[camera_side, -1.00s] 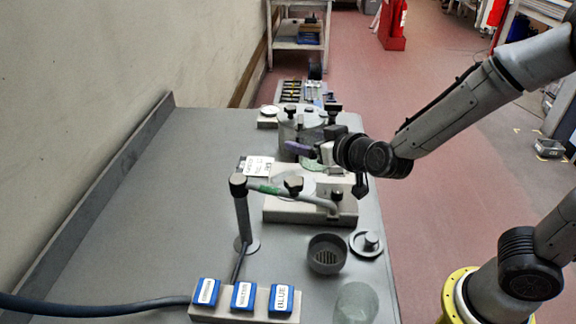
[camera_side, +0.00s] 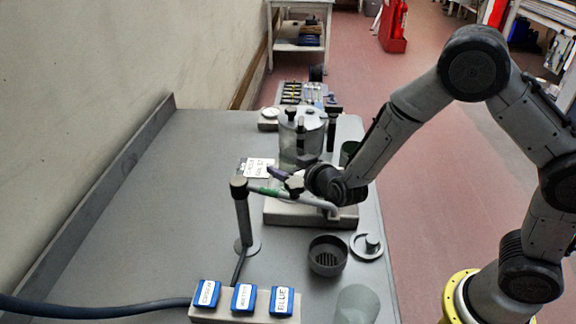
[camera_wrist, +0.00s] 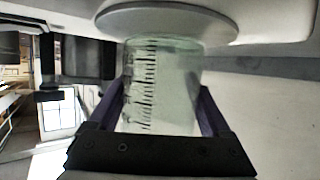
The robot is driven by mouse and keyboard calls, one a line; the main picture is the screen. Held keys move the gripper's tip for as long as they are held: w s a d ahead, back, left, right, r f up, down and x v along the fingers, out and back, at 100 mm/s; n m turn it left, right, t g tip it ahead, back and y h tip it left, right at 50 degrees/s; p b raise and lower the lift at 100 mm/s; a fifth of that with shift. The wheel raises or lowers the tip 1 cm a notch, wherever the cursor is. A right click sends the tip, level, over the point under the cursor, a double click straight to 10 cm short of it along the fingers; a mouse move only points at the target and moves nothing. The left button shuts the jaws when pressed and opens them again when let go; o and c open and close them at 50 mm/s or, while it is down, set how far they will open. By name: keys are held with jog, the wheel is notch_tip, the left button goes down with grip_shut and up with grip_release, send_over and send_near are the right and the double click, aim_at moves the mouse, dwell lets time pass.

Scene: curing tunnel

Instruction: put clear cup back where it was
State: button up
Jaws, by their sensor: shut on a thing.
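In the wrist view, the clear cup (camera_wrist: 160,90), with dark graduation marks, sits between the two purple fingers of my gripper (camera_wrist: 160,108). My gripper is shut on it. One end of the cup is against or very close to a pale round disc (camera_wrist: 165,20); I cannot tell which. In the side view, my gripper (camera_side: 283,176) is over the grey base unit (camera_side: 290,212), beside the green-marked swing arm (camera_side: 268,190). The held cup is not clearly visible there.
A lidded clear vessel (camera_side: 301,135) stands behind my gripper. In front are a dark round strainer (camera_side: 327,256), a ring-shaped lid (camera_side: 366,246) and a translucent cup (camera_side: 356,304). The table's left side is clear.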

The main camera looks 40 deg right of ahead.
jog(key=o, duration=1.3)
jog(key=shift+f, duration=0.15)
jog(key=shift+r, duration=0.25)
jog(key=v, duration=0.7)
jog(key=shift+s, duration=0.25)
